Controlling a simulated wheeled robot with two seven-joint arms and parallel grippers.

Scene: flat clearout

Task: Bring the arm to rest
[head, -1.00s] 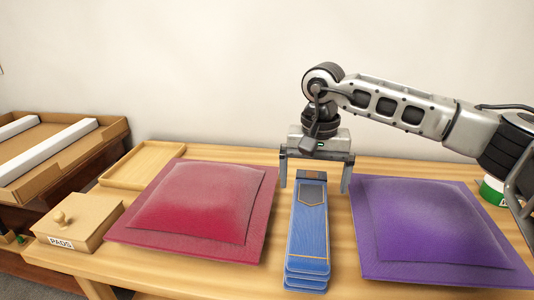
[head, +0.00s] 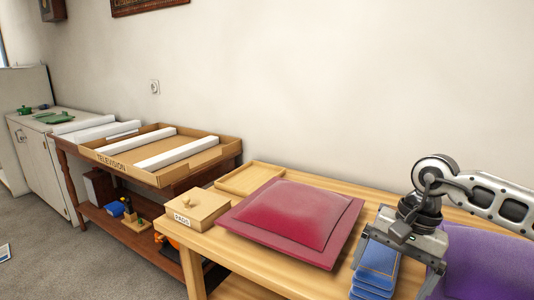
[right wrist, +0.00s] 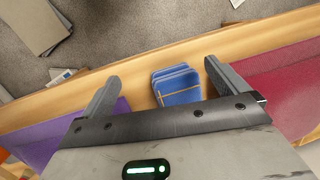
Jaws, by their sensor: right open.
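My right gripper (head: 397,262) is at the right of the head view, its two fingers apart and pointing down over the table. Between and below its fingers lies a stack of flat blue items (head: 376,272), partly hidden by the gripper in the head view. In the right wrist view the blue stack (right wrist: 176,88) lies between the two open fingers (right wrist: 160,85), and nothing is gripped. My left gripper is in neither view.
A red cushion (head: 300,215) lies left of the blue stack, a purple cushion (head: 490,265) right of it. A PADS box (head: 199,209) and an empty wooden tray (head: 250,179) stand at the table's left. Beyond is a cardboard TELEVISION tray (head: 120,160) on another table.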

